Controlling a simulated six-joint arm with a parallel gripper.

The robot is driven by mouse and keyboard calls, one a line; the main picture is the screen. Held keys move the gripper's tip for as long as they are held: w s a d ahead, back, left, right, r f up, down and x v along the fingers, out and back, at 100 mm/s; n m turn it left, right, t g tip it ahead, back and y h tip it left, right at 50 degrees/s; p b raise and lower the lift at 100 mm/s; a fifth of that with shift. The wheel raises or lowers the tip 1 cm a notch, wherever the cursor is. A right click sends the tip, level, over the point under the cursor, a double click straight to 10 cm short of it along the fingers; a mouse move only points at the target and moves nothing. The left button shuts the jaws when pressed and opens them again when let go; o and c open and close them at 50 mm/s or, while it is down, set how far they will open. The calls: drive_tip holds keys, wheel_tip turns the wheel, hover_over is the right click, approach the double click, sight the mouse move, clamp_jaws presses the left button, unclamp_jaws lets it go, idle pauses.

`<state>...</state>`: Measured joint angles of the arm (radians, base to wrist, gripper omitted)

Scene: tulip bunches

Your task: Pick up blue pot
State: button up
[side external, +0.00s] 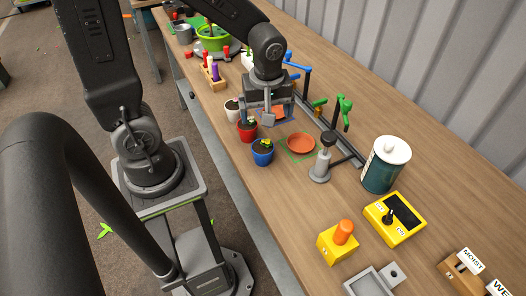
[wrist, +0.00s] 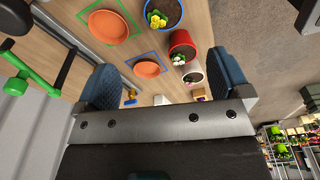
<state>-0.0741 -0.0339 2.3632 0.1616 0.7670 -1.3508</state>
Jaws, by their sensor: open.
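The blue pot (side external: 262,154) stands upright on the wooden table near its left edge, with dark soil and a small yellow-flowered plant in it. In the wrist view the blue pot (wrist: 163,12) is at the top, partly cut off by the frame edge. My gripper (side external: 267,115) is open and empty. It is above the table, behind the blue pot in the side view and apart from it. In the wrist view the two blue-padded fingers (wrist: 165,85) are spread wide.
A red pot (side external: 247,129) and a white pot (side external: 232,108) stand in a row with the blue pot. An orange saucer (side external: 300,143) lies in a green outline; another (wrist: 147,69) lies in a blue outline. A grey stand (side external: 320,168), green taps and a teal canister (side external: 384,165) are to the right.

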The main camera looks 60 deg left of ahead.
sight(263, 142)
drive_tip(key=shift+n, duration=0.4)
drive_tip(key=f, duration=0.4)
drive_tip(key=a+f, duration=0.1)
drive_tip(key=f, duration=0.4)
drive_tip(key=a+f, duration=0.1)
drive_tip(key=f, duration=0.4)
drive_tip(key=shift+w+f, duration=0.1)
drive_tip(key=shift+f, duration=0.15)
drive_tip(key=c, duration=1.1)
